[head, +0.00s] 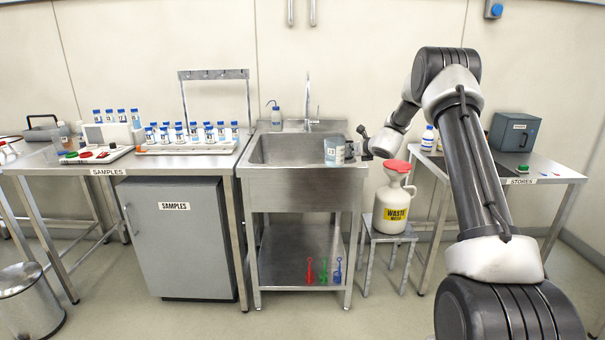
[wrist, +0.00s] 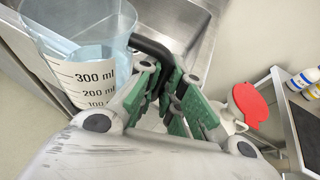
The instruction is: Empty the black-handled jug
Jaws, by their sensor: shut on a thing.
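The jug (head: 334,152) is clear with a black handle. It looks upright over the right part of the sink basin (head: 285,150). In the wrist view the jug (wrist: 85,45) shows millilitre marks and pale blue liquid inside. My gripper (head: 364,147) is shut on the black handle (wrist: 152,48), with the green finger pads around it in the wrist view. A white waste container (head: 391,212) with a yellow WASTE label and a red top (head: 398,166) stands on a small stool, right of the sink and below my gripper.
Left of the sink, a samples bench holds racks of blue-capped bottles (head: 190,140). A tap (head: 308,110) and a wash bottle (head: 275,115) stand behind the basin. At right, the stores table (head: 550,170) carries a grey box (head: 515,131) and a white bottle (head: 427,138). Small coloured tools stand on the lower sink shelf.

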